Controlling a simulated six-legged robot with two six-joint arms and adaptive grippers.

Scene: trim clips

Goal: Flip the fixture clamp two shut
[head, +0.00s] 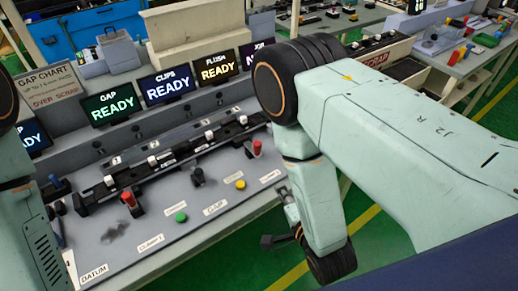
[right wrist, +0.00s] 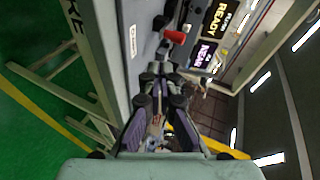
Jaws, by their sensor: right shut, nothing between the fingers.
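The fixture (head: 170,160) is a long dark rail on the grey bench, with several white-topped blocks along it. Clamp two's red handle (head: 257,147) sticks up near the rail's right end, close to my right arm. A similar red handle (head: 128,199) stands near the left end, above the CLAMP 1 label. In the right wrist view a red handle (right wrist: 174,36), apparently clamp two's, lies beyond my fingertips, apart from them. My right gripper (right wrist: 158,78) is shut and empty; in the head view it hangs off the bench's right edge, partly hidden by my arm. My left gripper is out of view.
Lit READY screens (head: 165,86) stand behind the fixture. A green button (head: 181,218) and a yellow button (head: 240,184) sit on the bench front, with a black knob (head: 197,176) between the clamps. Green floor lies open right of the bench.

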